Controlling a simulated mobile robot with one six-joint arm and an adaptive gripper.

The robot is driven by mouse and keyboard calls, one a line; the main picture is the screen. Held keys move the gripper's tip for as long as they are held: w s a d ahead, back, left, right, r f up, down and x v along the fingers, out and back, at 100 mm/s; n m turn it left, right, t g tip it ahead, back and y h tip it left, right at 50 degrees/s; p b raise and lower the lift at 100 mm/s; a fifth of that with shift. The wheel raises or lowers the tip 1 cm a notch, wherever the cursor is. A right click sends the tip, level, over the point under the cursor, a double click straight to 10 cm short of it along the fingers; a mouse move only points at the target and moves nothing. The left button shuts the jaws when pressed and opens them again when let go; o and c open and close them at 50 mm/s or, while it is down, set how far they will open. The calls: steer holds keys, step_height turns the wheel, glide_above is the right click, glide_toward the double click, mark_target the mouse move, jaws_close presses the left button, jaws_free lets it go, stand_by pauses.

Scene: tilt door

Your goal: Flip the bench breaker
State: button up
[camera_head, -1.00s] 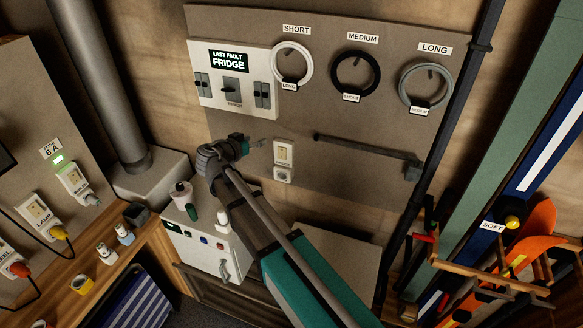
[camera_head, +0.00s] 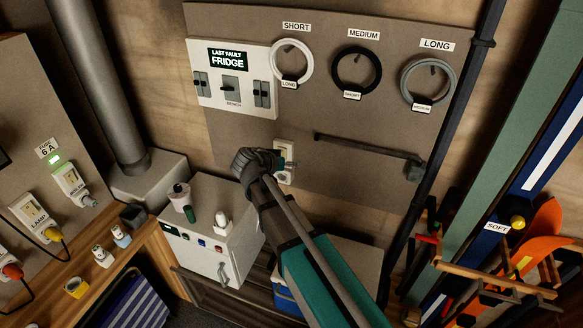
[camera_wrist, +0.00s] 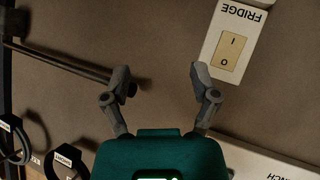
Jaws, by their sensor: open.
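The white breaker panel (camera_head: 211,101) is on the grey board at the upper left of the head view. Its middle breaker (camera_head: 231,89) has a BENCH label just below it, with a dark lever; its setting is too small to tell. A display above reads LAST FAULT FRIDGE. My gripper (camera_wrist: 161,80) is open and empty in the wrist view. In the head view it is below and right of the panel, in front of the FRIDGE switch (camera_wrist: 230,48), partly hiding it. The panel's edge (camera_wrist: 270,163) shows upside down at the wrist view's lower right, apart from the fingers.
Short, medium and long cable rings (camera_head: 357,70) hang right of the panel. A dark bar (camera_head: 365,146) sticks out below them. A white cabinet (camera_head: 215,240) with small bottles stands below. Skis (camera_head: 500,150) and an orange item fill the right side.

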steer(key=shift+s+d+f, duration=0.15)
steer(key=shift+d+f, duration=0.15)
steer(key=shift+d, duration=0.1)
stand_by(0.3)
steer(key=s+d+f+n+g+y, duration=0.2)
steer(key=s+d+f+g+y, duration=0.2)
steer(key=s+d, duration=0.5)
steer(key=s+d+f+n+g+y, duration=0.2)
steer(key=s+d+f+g+y, duration=0.2)
steer(key=s+d, duration=0.5)
steer(key=shift+f, duration=0.2)
steer(key=shift+c, duration=1.4)
